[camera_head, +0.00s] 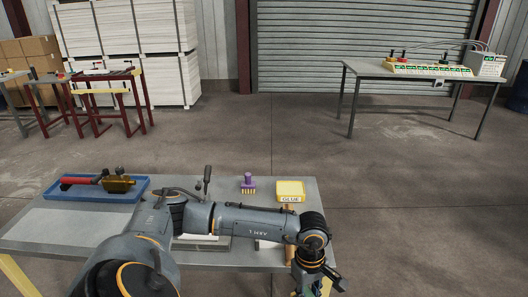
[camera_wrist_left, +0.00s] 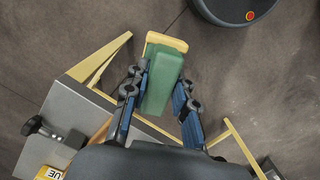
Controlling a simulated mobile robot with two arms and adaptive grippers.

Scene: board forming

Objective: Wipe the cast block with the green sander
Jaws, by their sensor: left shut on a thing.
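My left gripper (camera_head: 314,282) hangs past the right end of the grey worktable (camera_head: 60,228) at the bottom of the head view. In the left wrist view my left gripper (camera_wrist_left: 158,92) is shut on the green sander (camera_wrist_left: 162,80), a green block with a pale yellow pad. The sander shows over the floor, clear of the tabletop. I cannot make out the cast block for certain; a pale flat piece (camera_head: 205,239) on the table is mostly hidden under my left arm. My right gripper is not in view.
A blue tray (camera_head: 60,193) with a red-and-brass tool is at the table's left. A purple brush (camera_head: 248,184) and a yellow glue box (camera_head: 290,190) stand at the back edge. A lever handle (camera_head: 206,180) rises behind my arm. The table's front left is bare.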

